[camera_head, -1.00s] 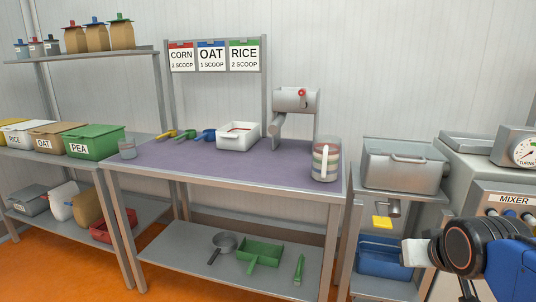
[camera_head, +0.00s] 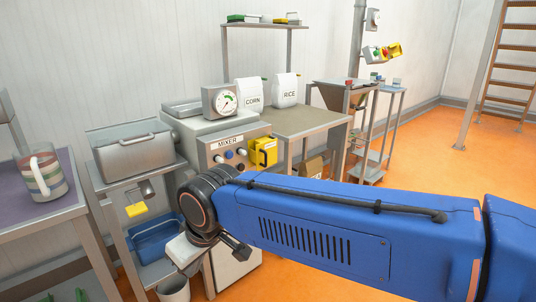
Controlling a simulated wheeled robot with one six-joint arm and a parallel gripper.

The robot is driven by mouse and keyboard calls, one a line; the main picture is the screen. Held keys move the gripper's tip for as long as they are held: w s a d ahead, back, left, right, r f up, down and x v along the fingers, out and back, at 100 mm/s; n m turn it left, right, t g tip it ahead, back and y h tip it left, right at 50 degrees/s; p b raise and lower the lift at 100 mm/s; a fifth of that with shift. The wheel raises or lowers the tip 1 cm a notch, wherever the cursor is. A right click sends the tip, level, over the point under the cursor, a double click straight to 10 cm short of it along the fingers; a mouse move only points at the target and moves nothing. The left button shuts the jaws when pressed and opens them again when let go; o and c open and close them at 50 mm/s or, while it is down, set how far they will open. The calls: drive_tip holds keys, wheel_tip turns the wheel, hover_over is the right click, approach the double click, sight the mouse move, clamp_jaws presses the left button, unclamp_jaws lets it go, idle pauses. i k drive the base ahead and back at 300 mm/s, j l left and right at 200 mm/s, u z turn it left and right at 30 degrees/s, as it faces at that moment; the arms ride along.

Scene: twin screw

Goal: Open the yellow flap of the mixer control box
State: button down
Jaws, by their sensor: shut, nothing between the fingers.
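The grey mixer (camera_head: 222,172) stands left of centre, with a panel labelled MIXER. Its yellow flap (camera_head: 264,152), with a dark handle, looks closed at the panel's right side, beside several knobs. My blue arm reaches across the front from the right, covering the mixer's lower part. My gripper (camera_head: 239,250) appears as a small dark part below the wrist joint, shut and empty; its fingertips are hard to make out. In the picture it is below the flap, apart from it.
A dial gauge (camera_head: 221,101) sits on the mixer. Bags marked CORN (camera_head: 250,97) and RICE (camera_head: 285,92) stand behind on a bench (camera_head: 305,122). A metal bin (camera_head: 133,150) stands left, with a yellow tab (camera_head: 136,210) below. Orange floor is open at right.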

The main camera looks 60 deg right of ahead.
sight(266, 154)
drive_tip(key=i+l+z, duration=0.15)
drive_tip(key=z, duration=1.2)
